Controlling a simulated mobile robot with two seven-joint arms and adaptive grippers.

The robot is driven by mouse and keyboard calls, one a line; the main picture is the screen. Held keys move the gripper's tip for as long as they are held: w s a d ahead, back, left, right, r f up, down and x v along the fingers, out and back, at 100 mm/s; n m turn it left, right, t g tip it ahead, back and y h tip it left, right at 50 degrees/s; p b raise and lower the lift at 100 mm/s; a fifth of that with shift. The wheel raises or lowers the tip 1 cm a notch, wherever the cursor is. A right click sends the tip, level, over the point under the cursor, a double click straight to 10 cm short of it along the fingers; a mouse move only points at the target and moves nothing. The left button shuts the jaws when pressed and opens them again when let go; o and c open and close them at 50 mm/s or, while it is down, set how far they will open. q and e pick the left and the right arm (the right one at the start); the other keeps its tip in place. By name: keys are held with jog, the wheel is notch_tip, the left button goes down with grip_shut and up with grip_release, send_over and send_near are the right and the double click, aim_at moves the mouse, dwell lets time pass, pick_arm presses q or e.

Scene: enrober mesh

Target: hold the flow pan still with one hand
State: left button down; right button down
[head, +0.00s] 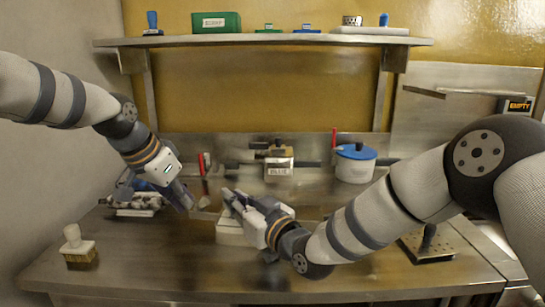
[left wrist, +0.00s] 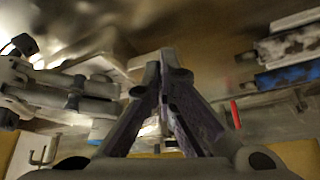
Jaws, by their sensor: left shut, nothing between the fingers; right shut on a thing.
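A pale, low, box-shaped thing, which seems to be the flow pan (head: 230,233), is at the middle of the steel table, partly hidden by my right gripper. My right gripper (head: 230,198) reaches in from the right and is shut at this pan's far side. The exact grip is hidden by the gripper itself. My left gripper (head: 188,203) is shut and empty, pointing down to the left of the pan and apart from it. In the left wrist view its fingers (left wrist: 165,58) meet at the tips, with my right gripper at the left.
A white-handled brush (head: 80,247) stands front left. A tray of dark pieces (head: 133,203) lies behind it. A metal box (head: 279,162) and a blue-lidded white pot (head: 355,163) stand at the back. A handled plate (head: 428,245) lies right. The front middle is clear.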

pick_arm(q)
jog(key=shift+w+a+f, duration=0.15)
jog(key=shift+w+a, duration=0.4)
jog(key=shift+a, duration=0.25)
jog(key=shift+w+a, duration=0.15)
dwell(0.4)
notch_tip(320, 180, up, 6)
jog(key=shift+s+a, duration=0.25)
jog(key=shift+a, duration=0.05)
jog(key=shift+d, duration=0.1)
